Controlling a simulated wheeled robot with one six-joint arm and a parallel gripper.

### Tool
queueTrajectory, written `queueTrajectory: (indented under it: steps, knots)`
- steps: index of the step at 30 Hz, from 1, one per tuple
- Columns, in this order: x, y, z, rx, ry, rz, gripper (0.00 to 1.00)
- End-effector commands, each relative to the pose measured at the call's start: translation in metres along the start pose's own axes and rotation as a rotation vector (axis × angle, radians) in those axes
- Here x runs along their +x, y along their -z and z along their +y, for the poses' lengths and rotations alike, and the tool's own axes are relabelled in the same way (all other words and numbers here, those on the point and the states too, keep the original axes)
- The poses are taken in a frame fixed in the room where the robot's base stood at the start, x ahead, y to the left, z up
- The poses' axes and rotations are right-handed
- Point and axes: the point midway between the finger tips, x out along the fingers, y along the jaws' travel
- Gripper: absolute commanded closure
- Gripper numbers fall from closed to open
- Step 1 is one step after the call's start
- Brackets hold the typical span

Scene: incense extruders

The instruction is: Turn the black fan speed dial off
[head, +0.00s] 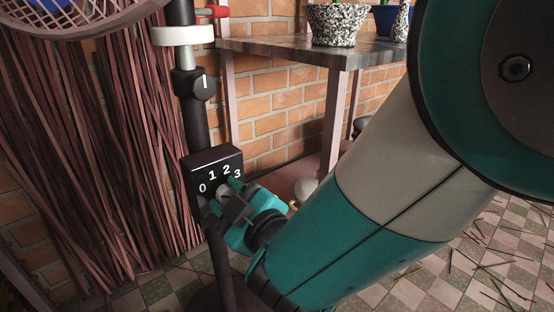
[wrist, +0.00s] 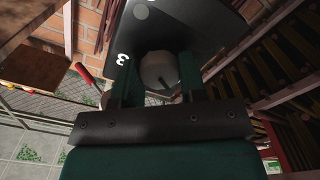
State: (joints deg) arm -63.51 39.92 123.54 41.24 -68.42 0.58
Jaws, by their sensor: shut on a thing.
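The fan's black control box (head: 205,163) is fixed on the dark pole, with the white marks 0, 1, 2 and 3 on its face. My gripper (head: 232,203) is at the lower part of that face, below the numbers. In the wrist view my gripper (wrist: 152,88) is shut on the round dial (wrist: 157,68), which sits between its two fingers. The dial looks greyish there, and a dark line shows on it. The mark 3 shows beside the left finger. In the head view my fingers hide most of the dial, so I cannot tell which number it points to.
The fan's round guard (head: 85,18) is at the top left. A knob (head: 187,83) and a white collar (head: 182,35) sit higher on the pole. Thin reddish sticks (head: 100,140) stand behind it. A table (head: 300,48) bears potted plants.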

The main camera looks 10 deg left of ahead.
Motion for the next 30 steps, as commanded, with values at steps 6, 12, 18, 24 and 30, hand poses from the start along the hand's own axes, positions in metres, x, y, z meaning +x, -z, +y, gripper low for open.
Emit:
queueTrajectory:
  steps: [6,12,18,24,30]
  knots:
    - [-0.0001,0.0019,-0.0017,-0.059,0.003,0.005,0.85]
    - [-0.0001,0.002,-0.0018,-0.074,0.003,0.005,0.85]
    - [-0.0001,0.002,-0.002,-0.075,0.003,0.006,0.85]
    - [-0.0001,0.0016,-0.0016,-0.074,0.003,0.005,0.36]
    - [-0.0003,0.0003,-0.0003,-0.075,0.0,0.002,0.36]
